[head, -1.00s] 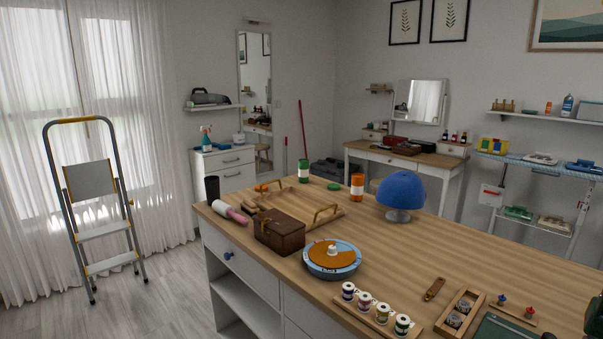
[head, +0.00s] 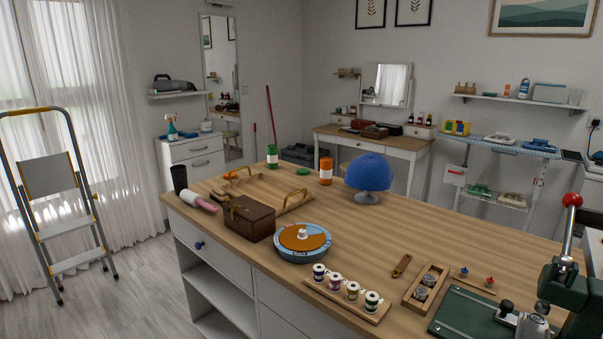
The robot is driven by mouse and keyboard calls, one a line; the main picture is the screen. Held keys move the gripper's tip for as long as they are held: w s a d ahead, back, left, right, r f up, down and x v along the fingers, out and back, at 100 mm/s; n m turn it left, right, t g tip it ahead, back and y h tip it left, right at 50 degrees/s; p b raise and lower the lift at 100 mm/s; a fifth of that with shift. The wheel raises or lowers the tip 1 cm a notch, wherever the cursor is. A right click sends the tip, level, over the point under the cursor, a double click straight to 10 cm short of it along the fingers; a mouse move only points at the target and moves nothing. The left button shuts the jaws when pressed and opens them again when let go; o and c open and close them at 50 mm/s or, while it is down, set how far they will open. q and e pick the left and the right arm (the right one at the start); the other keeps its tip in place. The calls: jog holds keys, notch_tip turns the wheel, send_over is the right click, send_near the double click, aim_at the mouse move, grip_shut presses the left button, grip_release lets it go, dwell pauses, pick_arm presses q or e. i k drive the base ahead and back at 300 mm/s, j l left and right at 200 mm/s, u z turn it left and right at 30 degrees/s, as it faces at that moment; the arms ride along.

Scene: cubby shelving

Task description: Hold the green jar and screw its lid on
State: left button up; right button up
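The green jar (head: 272,157) stands upright at the far edge of the wooden worktop, with a white label band around it. A flat green lid (head: 303,171) lies on the worktop just to its right, apart from the jar. An orange jar (head: 326,171) with a white label stands right of the lid. Neither of my grippers shows in the head view.
On the worktop (head: 432,233) stand a wooden tray with handles, a brown box (head: 247,218), a blue dome (head: 369,173), a round turntable (head: 302,240), thread spools (head: 352,291) and a green press (head: 573,284). A stepladder (head: 56,200) stands left. Floor is clear before the counter.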

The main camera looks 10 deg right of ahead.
aim_at(273, 160)
jog(key=i+j+z, duration=0.15)
jog(key=i+j, duration=0.25)
jog(key=i+j+z, duration=0.2)
jog(key=i+j, duration=0.2)
jog(key=j, duration=0.3)
jog(key=i+j+z, duration=0.15)
jog(key=i+j, duration=0.2)
jog(key=j, duration=0.25)
jog(key=i+j+z, duration=0.2)
jog(key=j, duration=0.45)
jog(key=i+j+z, duration=0.15)
jog(key=i+j, duration=0.25)
jog(key=j, duration=0.3)
jog(key=i+j+z, duration=0.2)
jog(key=j, duration=0.55)
jog(key=i+j+z, duration=0.15)
jog(key=j, duration=0.6)
jog(key=i+j+z, duration=0.2)
jog(key=j, duration=0.6)
